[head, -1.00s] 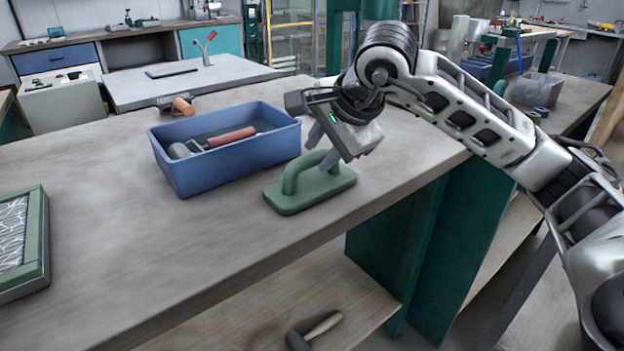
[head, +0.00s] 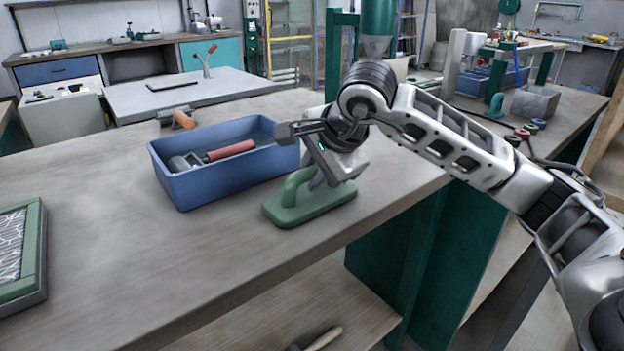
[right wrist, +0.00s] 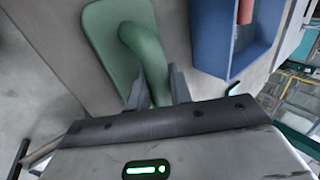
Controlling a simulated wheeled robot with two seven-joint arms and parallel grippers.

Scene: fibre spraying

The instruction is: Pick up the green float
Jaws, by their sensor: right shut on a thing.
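The green float (head: 297,207) lies flat on the wooden workbench, just right of the blue bin. Its arched green handle (head: 292,187) stands up from the base. My right gripper (head: 318,184) is at the handle's right part, with its fingers pointing down. In the right wrist view the two fingers (right wrist: 160,88) sit either side of the green handle (right wrist: 145,55), shut on it. The base plate (right wrist: 101,40) shows beyond. My left gripper is in neither view.
A blue bin (head: 180,192) holding a red-handled roller (head: 230,151) stands close left of the float. A green-framed panel (head: 38,250) lies at the bench's left end. The bench's front edge is near the float. Bare bench lies between the panel and the bin.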

